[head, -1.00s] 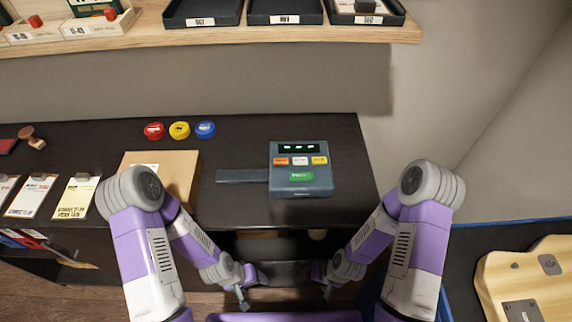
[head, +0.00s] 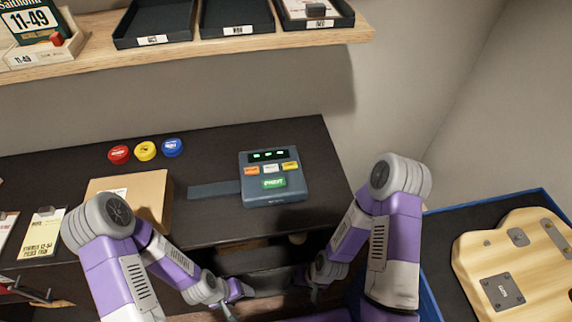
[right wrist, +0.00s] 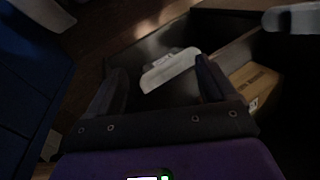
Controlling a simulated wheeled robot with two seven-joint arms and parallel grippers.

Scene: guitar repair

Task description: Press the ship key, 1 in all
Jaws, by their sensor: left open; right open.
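A grey-blue key device (head: 271,177) stands on the dark counter, with a small display of green marks at its top. Below the display sit an orange key (head: 251,170), a white key (head: 271,168) and a yellow key (head: 290,166), with a wider green key (head: 273,183) under them. The labels on the three small keys are too small to read. My left gripper (head: 232,303) is open and low, in front of the counter. My right gripper (head: 314,290) is open, also below the counter edge; its fingers (right wrist: 160,90) frame the right wrist view. Neither touches the device.
A flat dark bar (head: 213,190) extends left from the device. A cardboard box (head: 150,192) lies beyond it. Red, yellow and blue round pieces (head: 145,151) sit behind. A shelf (head: 340,38) with trays overhangs the wall. A guitar body (head: 520,270) lies on the right in a blue-edged tray.

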